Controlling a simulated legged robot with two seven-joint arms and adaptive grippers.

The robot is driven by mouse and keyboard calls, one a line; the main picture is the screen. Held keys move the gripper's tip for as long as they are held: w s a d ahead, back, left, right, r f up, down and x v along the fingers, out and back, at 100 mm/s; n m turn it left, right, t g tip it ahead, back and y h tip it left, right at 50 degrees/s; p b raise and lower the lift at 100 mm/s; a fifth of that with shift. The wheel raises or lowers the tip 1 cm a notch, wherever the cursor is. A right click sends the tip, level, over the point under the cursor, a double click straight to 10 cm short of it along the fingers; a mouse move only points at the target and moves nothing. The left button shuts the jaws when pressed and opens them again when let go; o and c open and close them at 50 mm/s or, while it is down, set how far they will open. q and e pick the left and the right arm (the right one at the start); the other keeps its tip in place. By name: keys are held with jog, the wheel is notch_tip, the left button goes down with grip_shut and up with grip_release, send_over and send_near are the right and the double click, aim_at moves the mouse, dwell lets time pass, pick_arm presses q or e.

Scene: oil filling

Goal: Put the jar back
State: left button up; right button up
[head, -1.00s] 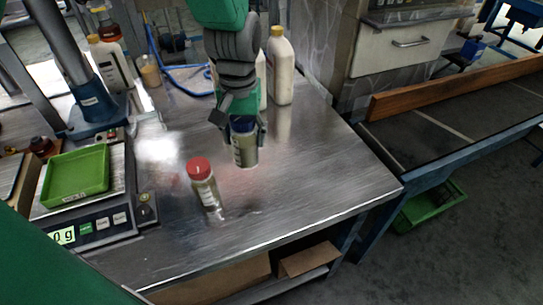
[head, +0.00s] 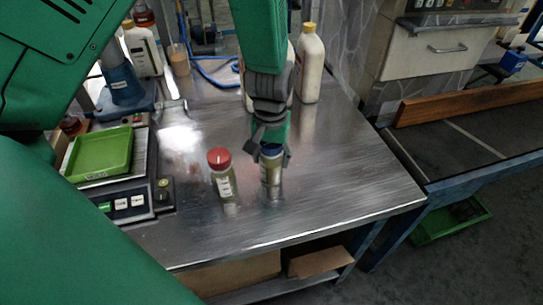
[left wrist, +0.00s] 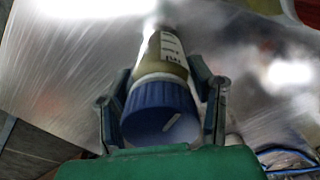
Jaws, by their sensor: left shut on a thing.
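A clear jar with a blue cap (head: 270,178) is in my left gripper (head: 270,158), which is shut around it near the cap. In the left wrist view the blue cap (left wrist: 160,108) sits between the two fingers, and the jar's labelled body points away from the camera. The jar is upright over the steel table; I cannot tell whether its base touches the surface. A similar jar with a red cap (head: 222,178) stands on the table just left of it, with a small gap between them. My right gripper is not in view.
A scale (head: 140,200) with a green tray (head: 100,153) stands left on the steel table (head: 345,185). White bottles (head: 310,65) stand at the back. The table right of the jars is clear up to its edge.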

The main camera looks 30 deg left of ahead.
pick_arm(q)
jog(key=o, duration=1.3)
notch_tip(320, 180, up, 12)
jog(key=shift+r+p, duration=0.1)
jog(key=shift+p, duration=0.55)
